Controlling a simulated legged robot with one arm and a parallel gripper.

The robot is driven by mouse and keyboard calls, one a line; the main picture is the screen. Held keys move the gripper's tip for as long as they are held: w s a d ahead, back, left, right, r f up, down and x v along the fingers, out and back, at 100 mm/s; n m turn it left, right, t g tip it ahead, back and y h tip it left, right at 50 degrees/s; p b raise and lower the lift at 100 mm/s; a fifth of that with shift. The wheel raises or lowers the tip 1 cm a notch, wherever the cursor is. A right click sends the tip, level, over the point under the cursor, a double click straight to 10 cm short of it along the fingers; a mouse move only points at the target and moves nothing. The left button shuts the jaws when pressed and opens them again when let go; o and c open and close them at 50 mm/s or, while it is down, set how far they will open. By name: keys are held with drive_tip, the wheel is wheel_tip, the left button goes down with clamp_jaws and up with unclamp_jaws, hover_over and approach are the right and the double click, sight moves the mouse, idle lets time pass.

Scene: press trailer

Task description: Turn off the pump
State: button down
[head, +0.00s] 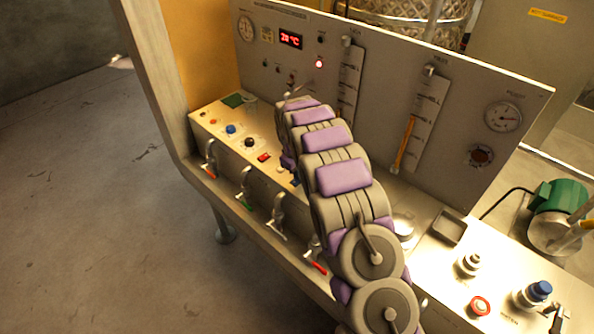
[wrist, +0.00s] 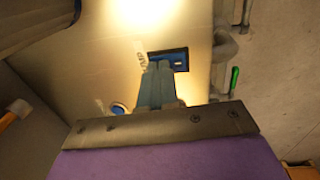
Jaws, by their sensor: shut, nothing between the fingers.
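A blue switch in a dark square frame (wrist: 182,58) sits on the metal panel in the wrist view, with partly legible lettering beside it that looks like "PUMP". My gripper (wrist: 157,68) is shut and empty, and its teal fingertips overlap the left part of the switch in the picture. I cannot tell whether they touch it. In the head view a small blue part (head: 296,180) shows beside my arm, probably the same switch. My arm hides most of that area and my gripper there.
A red switch (head: 264,157), a black knob (head: 250,142) and a blue button (head: 231,128) stand on the same panel. Lever valves (head: 279,215) line its front edge. The upright gauge board (head: 385,85) rises behind.

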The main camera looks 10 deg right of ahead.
drive_tip(key=shift+f+p, duration=0.1)
drive_tip(key=shift+p, duration=0.2)
drive_tip(key=shift+d+f+p, duration=0.1)
drive_tip(key=shift+p, duration=0.2)
drive_tip(key=shift+s+f, duration=0.2)
drive_tip(key=shift+s+a+f, duration=0.15)
drive_tip(key=shift+s+a, duration=0.3)
drive_tip(key=shift+s, duration=0.05)
drive_tip(key=shift+s+a, duration=0.1)
drive_tip(key=shift+a, duration=0.2)
drive_tip(key=shift+r, duration=0.65)
wheel_tip(320, 180, up, 13)
drive_tip(key=a+p, duration=0.1)
drive_tip(key=p, duration=0.1)
drive_tip(key=shift+s+r, duration=0.15)
drive_tip(key=shift+r, duration=0.05)
